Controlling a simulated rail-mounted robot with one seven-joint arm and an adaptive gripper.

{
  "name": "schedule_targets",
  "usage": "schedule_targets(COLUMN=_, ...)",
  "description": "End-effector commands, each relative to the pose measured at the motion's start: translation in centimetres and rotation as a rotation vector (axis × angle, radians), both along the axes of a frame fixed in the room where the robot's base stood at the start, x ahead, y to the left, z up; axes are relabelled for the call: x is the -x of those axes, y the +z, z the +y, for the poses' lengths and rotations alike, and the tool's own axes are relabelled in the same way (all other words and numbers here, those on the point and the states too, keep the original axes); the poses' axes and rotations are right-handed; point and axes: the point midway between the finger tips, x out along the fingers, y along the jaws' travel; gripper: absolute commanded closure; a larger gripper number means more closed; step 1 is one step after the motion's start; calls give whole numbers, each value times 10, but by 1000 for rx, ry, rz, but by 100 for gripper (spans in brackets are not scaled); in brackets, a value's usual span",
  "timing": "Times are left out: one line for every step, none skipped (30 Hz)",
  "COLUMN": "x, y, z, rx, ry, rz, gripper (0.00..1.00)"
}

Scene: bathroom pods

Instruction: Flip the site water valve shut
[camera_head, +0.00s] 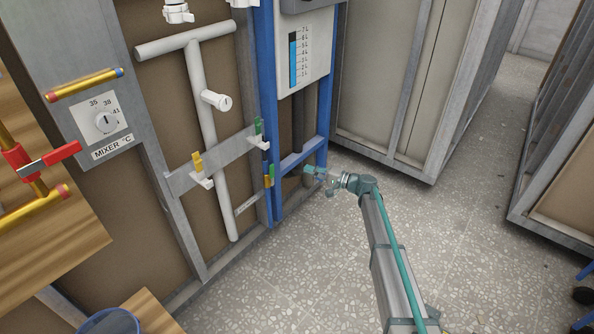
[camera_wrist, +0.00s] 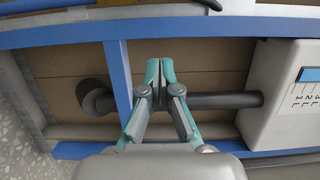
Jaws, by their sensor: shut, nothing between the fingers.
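A valve with a red body and a grey lever with a red grip (camera_head: 62,154) sits at the far left in the head view. It is on brass pipework in front of a wooden board, and its lever lies across the pipe, pointing right. My gripper (camera_head: 319,176) is far to the right of it, low by the blue frame. In the wrist view my gripper (camera_wrist: 160,68) has its teal fingertips together, with nothing held. The valve is not in the wrist view.
The blue frame (camera_head: 267,110) carries a white cistern (camera_head: 305,50) with a level scale. A grey pipe (camera_wrist: 225,100) passes behind my fingers. A mixer dial (camera_head: 106,121), white pipe (camera_head: 197,80) and coloured clips lie between gripper and valve. Speckled floor (camera_head: 310,270) is open in front.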

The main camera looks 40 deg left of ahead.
Motion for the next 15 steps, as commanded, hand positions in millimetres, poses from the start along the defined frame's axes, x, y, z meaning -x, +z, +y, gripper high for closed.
schedule_targets(x=1, y=-1, z=6, rx=0, ry=2, rz=0, gripper=100)
schedule_targets(x=2, y=-1, z=10, rx=0, ry=2, rz=0, gripper=100)
schedule_targets(x=3, y=-2, z=15, rx=-1, ry=3, rz=0, gripper=100)
schedule_targets(x=4, y=-2, z=20, rx=-1, ry=3, rz=0, gripper=100)
schedule_targets(x=5, y=-2, z=25, rx=-1, ry=3, rz=0, gripper=100)
schedule_targets(x=6, y=-3, z=32, rx=0, ry=2, rz=0, gripper=100)
schedule_targets(x=7, y=-3, z=38, rx=0, ry=3, rz=0, gripper=100)
schedule_targets(x=8, y=-3, z=44, rx=-1, ry=3, rz=0, gripper=100)
schedule_targets(x=10, y=-3, z=51, rx=-1, ry=4, rz=0, gripper=100)
schedule_targets(x=11, y=-3, z=57, rx=-1, ry=3, rz=0, gripper=100)
schedule_targets(x=12, y=-3, z=63, rx=-1, ry=2, rz=0, gripper=100)
schedule_targets(x=14, y=-3, z=71, rx=-1, ry=3, rz=0, gripper=100)
schedule_targets(x=15, y=-3, z=77, rx=-1, ry=3, rz=0, gripper=100)
schedule_targets(x=16, y=-2, z=82, rx=-1, ry=3, rz=0, gripper=100)
schedule_targets(x=17, y=-2, z=89, rx=-1, ry=2, rz=0, gripper=100)
